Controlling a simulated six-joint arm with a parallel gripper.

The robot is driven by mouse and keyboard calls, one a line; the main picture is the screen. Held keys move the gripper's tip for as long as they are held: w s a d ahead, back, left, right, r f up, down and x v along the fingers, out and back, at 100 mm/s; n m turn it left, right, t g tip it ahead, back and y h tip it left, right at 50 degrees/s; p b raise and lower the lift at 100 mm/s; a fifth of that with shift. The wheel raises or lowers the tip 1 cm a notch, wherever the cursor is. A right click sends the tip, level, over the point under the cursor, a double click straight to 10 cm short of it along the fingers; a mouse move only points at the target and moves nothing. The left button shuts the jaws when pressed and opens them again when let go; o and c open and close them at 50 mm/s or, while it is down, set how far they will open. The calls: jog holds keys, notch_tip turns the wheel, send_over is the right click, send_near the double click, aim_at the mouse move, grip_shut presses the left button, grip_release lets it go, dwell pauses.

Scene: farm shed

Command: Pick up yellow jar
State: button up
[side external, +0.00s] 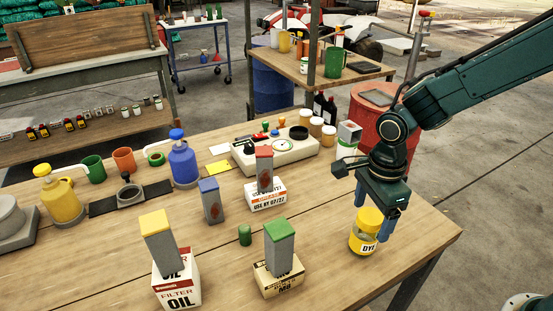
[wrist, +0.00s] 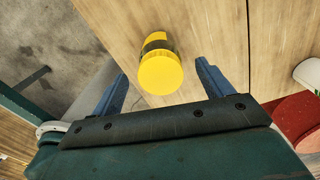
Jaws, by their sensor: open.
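The yellow jar (side external: 365,232) has a yellow lid and a label reading "DYE". It stands upright near the right end of the wooden table (side external: 330,265). My gripper (side external: 374,222) points down above the jar, with its blue fingers at the jar's height or just above. In the wrist view the jar (wrist: 159,68) shows its round lid ahead of the gap between the two fingers (wrist: 160,88). The fingers are apart and nothing is held. I cannot tell whether a finger touches the jar.
A green-topped box (side external: 279,245) on a carton stands left of the jar. A red barrel (side external: 372,112) is beyond the table. The table around the jar is clear.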

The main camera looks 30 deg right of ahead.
aim_at(365, 233)
jog(key=shift+a+f, duration=0.1)
jog(key=shift+f, duration=1.65)
jog(key=c, duration=1.1)
